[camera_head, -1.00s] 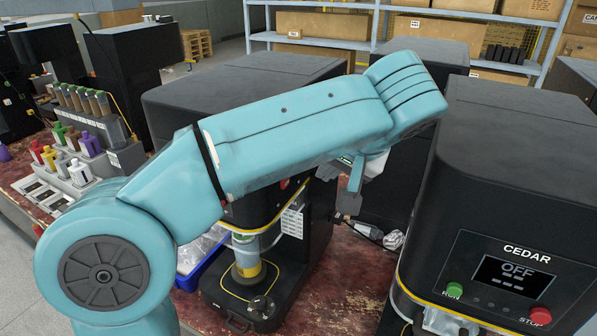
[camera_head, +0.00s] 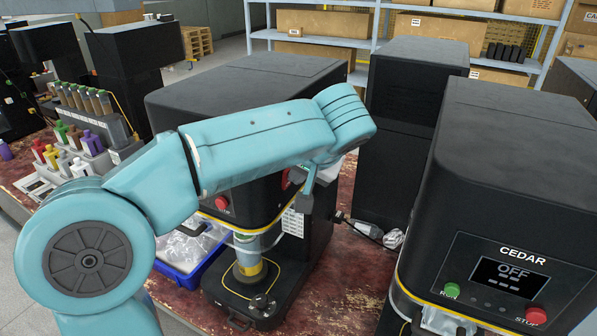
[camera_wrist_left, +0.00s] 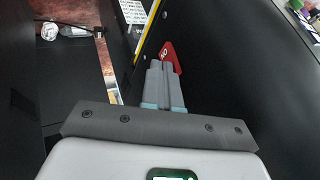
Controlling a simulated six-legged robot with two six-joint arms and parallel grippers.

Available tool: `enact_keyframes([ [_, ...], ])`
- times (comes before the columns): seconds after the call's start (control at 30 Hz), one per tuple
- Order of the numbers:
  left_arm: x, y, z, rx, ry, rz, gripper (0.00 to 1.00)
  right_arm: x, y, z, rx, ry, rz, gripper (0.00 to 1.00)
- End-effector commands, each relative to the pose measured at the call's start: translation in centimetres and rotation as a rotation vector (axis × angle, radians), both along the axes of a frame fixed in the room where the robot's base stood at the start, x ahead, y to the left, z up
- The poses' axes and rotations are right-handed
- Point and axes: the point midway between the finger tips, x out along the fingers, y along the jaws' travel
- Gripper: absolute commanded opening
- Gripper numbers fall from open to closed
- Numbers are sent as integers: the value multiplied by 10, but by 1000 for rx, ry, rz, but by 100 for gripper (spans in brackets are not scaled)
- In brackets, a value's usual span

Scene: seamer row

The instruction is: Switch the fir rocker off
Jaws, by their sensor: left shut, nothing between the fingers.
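A black machine (camera_head: 250,85) stands in the middle of the head view. My left arm crosses its front and hides its panel and any name plate. A red part (camera_wrist_left: 171,54) with a white mark sticks out from a black panel in the left wrist view. I cannot read a name on it or tell its position. My left gripper (camera_wrist_left: 163,68) is shut and empty, its grey fingertips right beside the red part; contact is unclear. In the head view the left gripper (camera_head: 304,202) hangs at the machine's front right edge. My right gripper is not in view.
A machine labelled CEDAR (camera_head: 525,150) stands at the right, its display reading OFF. Cables (camera_head: 370,230) lie between the machines.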

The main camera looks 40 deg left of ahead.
Motion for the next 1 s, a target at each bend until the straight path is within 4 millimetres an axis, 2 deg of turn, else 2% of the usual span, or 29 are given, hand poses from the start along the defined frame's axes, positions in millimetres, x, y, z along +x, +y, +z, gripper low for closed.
enact_keyframes([
  [0.07, -3, 8, 2, -3, -5, 5, 0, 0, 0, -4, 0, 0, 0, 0],
  [0.37, -2, 6, 4, -1, -1, 1, 0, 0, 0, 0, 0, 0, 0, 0],
  [0.7, -2, 6, 19, -1, -1, 1, 0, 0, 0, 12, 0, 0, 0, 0],
  [1.0, -2, 6, 18, -1, -1, 1, 0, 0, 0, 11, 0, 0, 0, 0],
])
